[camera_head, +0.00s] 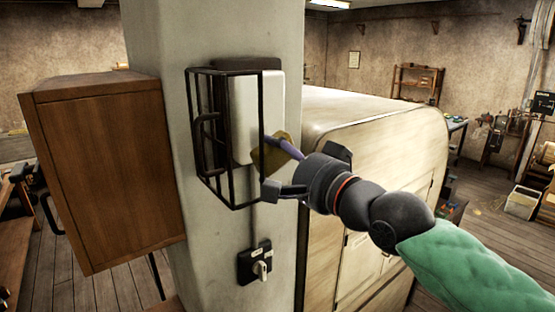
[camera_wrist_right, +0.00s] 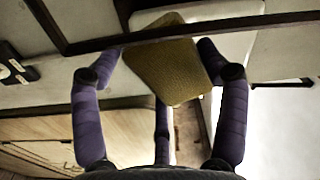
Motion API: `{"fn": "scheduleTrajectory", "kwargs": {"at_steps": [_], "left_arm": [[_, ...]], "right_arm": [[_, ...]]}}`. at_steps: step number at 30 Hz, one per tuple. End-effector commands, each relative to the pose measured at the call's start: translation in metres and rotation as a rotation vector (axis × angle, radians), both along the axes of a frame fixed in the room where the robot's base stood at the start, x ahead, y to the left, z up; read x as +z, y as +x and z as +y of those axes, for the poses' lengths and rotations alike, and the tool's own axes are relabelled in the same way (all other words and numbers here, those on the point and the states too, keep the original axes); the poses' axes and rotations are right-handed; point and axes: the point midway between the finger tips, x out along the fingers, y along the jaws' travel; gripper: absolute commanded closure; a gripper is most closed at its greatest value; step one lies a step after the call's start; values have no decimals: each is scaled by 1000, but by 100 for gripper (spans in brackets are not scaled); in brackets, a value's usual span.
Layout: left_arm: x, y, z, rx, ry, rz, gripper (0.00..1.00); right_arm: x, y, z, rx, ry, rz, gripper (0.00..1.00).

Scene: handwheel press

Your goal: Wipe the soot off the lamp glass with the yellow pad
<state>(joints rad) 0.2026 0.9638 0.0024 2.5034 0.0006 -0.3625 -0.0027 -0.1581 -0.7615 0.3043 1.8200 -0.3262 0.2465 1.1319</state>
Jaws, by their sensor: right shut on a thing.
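The yellow pad (camera_head: 268,156) is held in my right gripper (camera_head: 281,166), at the lower right edge of the lamp. In the right wrist view the pad (camera_wrist_right: 166,62) sits between the finger ends of the right gripper (camera_wrist_right: 162,48). The lamp (camera_head: 244,112) is a pale upright box on the grey pillar. A black wire guard (camera_head: 207,130) stands in front and to its left. I make out no clear soot on the part of the glass that shows. I cannot tell whether the pad touches the glass. My left gripper is not in view.
A wooden cabinet (camera_head: 105,165) hangs left of the pillar (camera_head: 240,32). A black switch box (camera_head: 248,264) is below the lamp. A large cream rounded body (camera_head: 365,125) stands behind my right arm.

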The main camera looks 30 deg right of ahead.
Motion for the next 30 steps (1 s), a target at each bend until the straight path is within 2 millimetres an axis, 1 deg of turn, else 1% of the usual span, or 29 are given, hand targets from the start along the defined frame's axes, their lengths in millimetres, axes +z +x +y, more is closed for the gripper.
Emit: {"fn": "scheduleTrajectory", "kwargs": {"at_steps": [5, 8, 16, 18, 19, 21, 22, 23, 30], "left_arm": [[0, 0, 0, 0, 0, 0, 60], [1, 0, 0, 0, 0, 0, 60], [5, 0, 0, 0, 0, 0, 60], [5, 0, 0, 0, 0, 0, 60], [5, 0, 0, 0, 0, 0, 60], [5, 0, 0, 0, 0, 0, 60], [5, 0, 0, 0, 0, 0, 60], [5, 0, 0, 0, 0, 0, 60], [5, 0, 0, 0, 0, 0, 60]], "right_arm": [[0, 0, 0, 0, 0, 0, 51], [1, -4, -1, -1, 0, -1, 51], [1, -26, -2, -1, -1, -1, 51], [1, -30, -3, -1, -1, -1, 60], [1, -31, -3, -1, -1, -1, 60], [1, -32, -3, -1, -1, -1, 72], [1, -32, -3, -1, -1, -2, 72], [1, -32, -3, -1, -1, -3, 77], [3, -33, -4, -3, 1, -7, 78]]}}
